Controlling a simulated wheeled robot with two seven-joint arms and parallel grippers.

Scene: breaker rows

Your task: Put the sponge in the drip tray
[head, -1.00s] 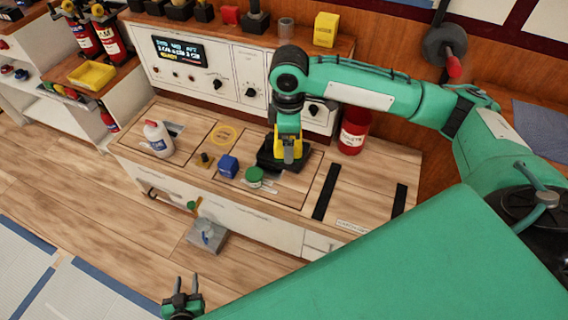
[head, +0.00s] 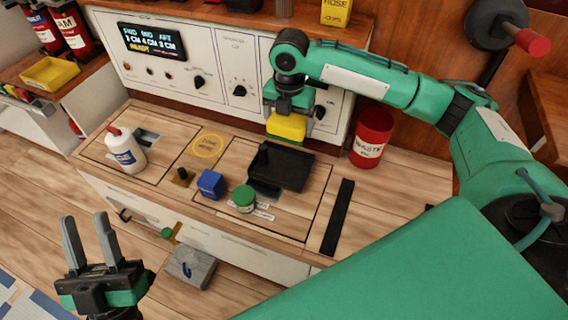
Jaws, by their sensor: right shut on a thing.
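The yellow sponge (head: 287,127) is in my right gripper (head: 288,112), which is shut on it. The gripper points down and holds the sponge above the back edge of the black drip tray (head: 290,168). The tray lies on the wooden bench top and its visible inside is empty. My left gripper (head: 90,245) is open and empty at the lower left, in front of the bench and away from the tray.
A blue block (head: 211,184) and a green-lidded jar (head: 244,199) stand left of the tray. A white bottle (head: 125,150) stands further left. A red waste bin (head: 372,138) stands to the right. The control panel (head: 225,70) rises behind.

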